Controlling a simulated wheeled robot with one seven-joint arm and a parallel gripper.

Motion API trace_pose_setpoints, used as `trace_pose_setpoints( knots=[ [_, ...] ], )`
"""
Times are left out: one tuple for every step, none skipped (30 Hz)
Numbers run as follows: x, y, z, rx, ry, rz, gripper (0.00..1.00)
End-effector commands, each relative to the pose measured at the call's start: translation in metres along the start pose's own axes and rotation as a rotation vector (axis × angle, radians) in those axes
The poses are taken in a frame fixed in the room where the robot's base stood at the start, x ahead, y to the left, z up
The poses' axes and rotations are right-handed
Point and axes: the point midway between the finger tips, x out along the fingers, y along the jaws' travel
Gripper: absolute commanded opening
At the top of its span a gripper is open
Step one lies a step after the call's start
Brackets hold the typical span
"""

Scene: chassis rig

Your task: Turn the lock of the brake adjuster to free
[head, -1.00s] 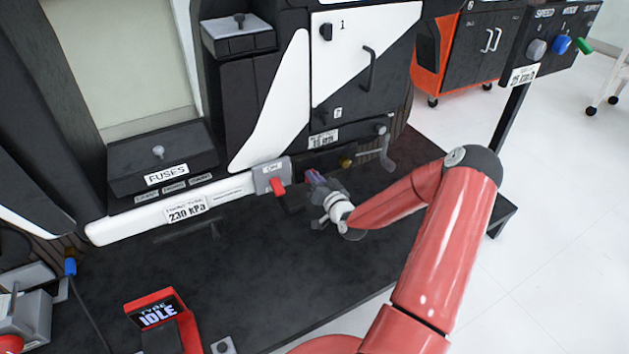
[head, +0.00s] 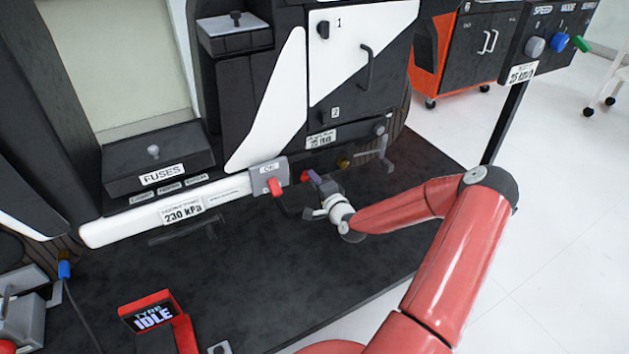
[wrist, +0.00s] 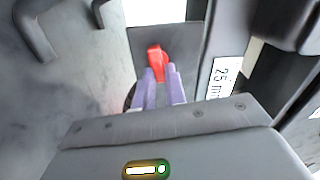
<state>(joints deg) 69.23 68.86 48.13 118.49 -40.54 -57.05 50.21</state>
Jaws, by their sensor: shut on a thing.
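A small red lever, apparently the brake adjuster's lock (wrist: 155,58), stands on a dark grey plate (wrist: 181,42) in the wrist view. The two purple fingers of my gripper (wrist: 160,77) are shut on it, one on each side, and hide its lower part. In the head view my gripper (head: 318,178) reaches low at the front of the rig, with the lever's red tip (head: 304,176) just left of the fingertips. A white label (wrist: 220,77) reading "25 m…" is right of the plate. The lock's setting marks cannot be read.
A grey box with another red lever (head: 275,187) sits left of my gripper, at the end of a white bar (head: 215,196) reading 230 kPa. A metal crank (head: 386,150) is to the right. The dark platform (head: 270,270) in front is mostly clear.

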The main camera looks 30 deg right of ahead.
Motion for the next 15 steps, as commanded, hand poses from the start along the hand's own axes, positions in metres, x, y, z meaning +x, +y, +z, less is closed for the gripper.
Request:
trace_pose_setpoints(
  knots=[
    [-0.0006, 0.0018, 0.0001, 0.029, 0.000, 0.002, 0.00],
    [-0.0006, 0.0019, 0.0001, 0.045, 0.000, 0.002, 0.00],
    [-0.0007, 0.0022, 0.0001, 0.066, 0.000, 0.002, 0.00],
    [-0.0007, 0.0025, 0.0000, 0.079, 0.000, 0.002, 0.00],
    [-0.0008, 0.0026, 0.0000, 0.092, 0.000, 0.002, 0.00],
    [-0.0008, 0.0028, -0.0001, 0.108, 0.001, 0.002, 0.00],
    [-0.0008, 0.0029, 0.0000, 0.118, 0.001, 0.002, 0.00],
    [-0.0007, 0.0029, 0.0000, 0.127, 0.000, 0.002, 0.00],
    [-0.0007, 0.0029, 0.0001, 0.138, 0.000, 0.002, 0.00],
    [-0.0007, 0.0030, 0.0002, 0.145, 0.000, 0.003, 0.00],
    [-0.0007, 0.0030, 0.0003, 0.150, 0.000, 0.003, 0.00],
    [-0.0006, 0.0030, 0.0003, 0.156, 0.000, 0.003, 0.00],
    [-0.0006, 0.0031, 0.0003, 0.160, 0.000, 0.003, 0.00],
    [-0.0006, 0.0031, 0.0004, 0.163, -0.001, 0.003, 0.00],
    [-0.0006, 0.0031, 0.0004, 0.167, -0.001, 0.003, 0.00]
  ],
)
